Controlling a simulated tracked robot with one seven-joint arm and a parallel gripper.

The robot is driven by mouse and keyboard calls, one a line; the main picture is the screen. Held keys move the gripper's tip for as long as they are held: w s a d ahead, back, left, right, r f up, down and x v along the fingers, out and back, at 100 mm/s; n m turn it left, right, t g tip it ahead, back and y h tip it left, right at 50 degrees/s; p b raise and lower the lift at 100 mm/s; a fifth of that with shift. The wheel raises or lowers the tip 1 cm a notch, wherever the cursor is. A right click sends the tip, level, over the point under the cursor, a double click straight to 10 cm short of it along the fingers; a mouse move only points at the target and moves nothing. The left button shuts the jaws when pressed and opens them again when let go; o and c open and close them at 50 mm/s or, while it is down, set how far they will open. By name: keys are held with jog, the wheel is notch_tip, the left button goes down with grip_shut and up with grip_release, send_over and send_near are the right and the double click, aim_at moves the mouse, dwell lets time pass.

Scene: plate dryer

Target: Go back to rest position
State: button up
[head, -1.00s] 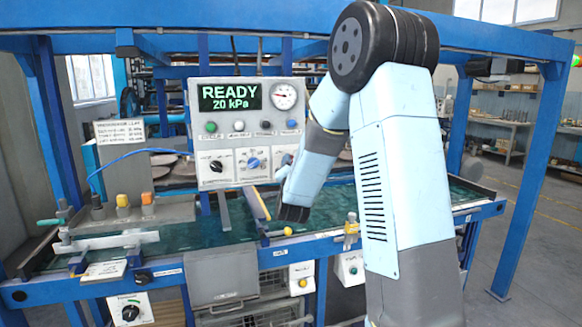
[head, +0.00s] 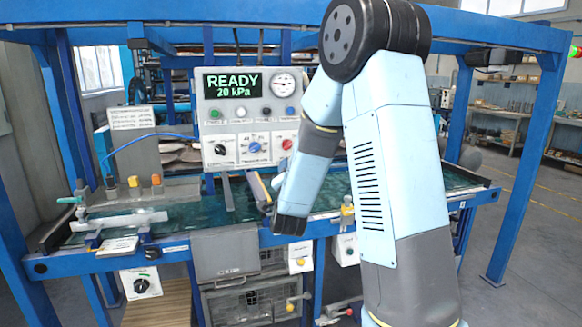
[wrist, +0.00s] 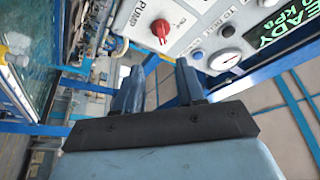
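My gripper (head: 290,226) shows in the head view as a dark end on my light-blue arm, pointing down in front of the machine's front rail; its fingertips are hard to make out there. In the wrist view, my gripper (wrist: 158,82) has its two blue-grey fingers apart with an empty gap between them. The control panel (head: 249,117) stands behind and to the left of my arm, its display reading READY, 20 kPa. The wrist view shows the panel (wrist: 190,35) close beyond the fingers, with a red PUMP knob (wrist: 161,30) and a gauge (wrist: 225,59).
The blue machine frame (head: 527,150) spans the view, with a post at right. The green bed (head: 185,220) lies behind the front rail. A grey box (head: 226,253) hangs under the rail. A wooden pallet (head: 157,303) lies at lower left. Open floor (head: 545,220) is at right.

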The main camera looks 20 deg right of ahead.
jog(key=shift+s+a+f, duration=0.15)
jog(key=shift+s+a, duration=0.05)
jog(key=shift+s, duration=0.25)
jog(key=s+a+r+n+g+y, duration=0.2)
jog(key=s+r+n+g+y, duration=0.15)
jog(key=s, duration=0.25)
jog(key=s+a+r+n+g+y, duration=0.2)
jog(key=s+n+g+y, duration=0.1)
jog(key=s+n, duration=0.2)
jog(key=s+d+n+g, duration=0.2)
jog(key=s+g, duration=0.6)
jog(key=s, duration=1.8)
jog(key=f+n, duration=0.1)
jog(key=n, duration=0.1)
jog(key=shift+s+n, duration=0.2)
jog(key=shift+n, duration=0.15)
